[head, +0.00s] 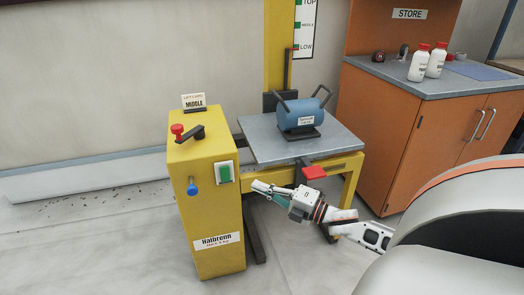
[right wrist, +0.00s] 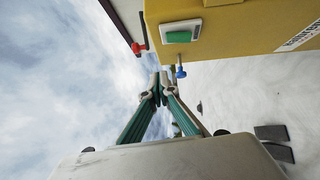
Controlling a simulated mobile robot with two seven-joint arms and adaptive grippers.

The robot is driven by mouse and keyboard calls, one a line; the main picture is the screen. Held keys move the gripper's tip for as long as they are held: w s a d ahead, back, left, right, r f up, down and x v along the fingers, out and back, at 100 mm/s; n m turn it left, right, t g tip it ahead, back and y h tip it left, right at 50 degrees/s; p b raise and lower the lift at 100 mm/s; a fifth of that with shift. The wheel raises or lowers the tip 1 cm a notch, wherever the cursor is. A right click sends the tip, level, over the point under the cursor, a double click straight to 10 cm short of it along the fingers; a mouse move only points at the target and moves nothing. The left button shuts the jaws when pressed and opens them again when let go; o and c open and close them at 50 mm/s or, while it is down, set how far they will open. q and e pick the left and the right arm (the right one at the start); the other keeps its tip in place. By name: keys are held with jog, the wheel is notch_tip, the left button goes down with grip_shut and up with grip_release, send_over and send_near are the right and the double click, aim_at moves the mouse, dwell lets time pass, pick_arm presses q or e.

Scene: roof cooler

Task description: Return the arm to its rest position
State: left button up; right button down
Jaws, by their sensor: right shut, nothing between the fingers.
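My right gripper (head: 257,187) reaches in from the lower right in the head view, in front of the yellow lift's table and just right of the yellow control box (head: 215,245). Its fingers are shut and empty. In the right wrist view the fingertips (right wrist: 160,85) meet, with the control box beyond them. The green button (head: 224,172) and blue knob (head: 193,189) on the box are apart from the fingertips in the head view; the green button also shows in the right wrist view (right wrist: 178,37). My left gripper is not in view.
A blue cylinder with handles (head: 303,116) rests on the grey lift table (head: 262,148). A red pedal-like part (head: 314,172) juts from the table's front edge above my right arm. An orange cabinet (head: 440,135) bearing white bottles (head: 419,64) stands right.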

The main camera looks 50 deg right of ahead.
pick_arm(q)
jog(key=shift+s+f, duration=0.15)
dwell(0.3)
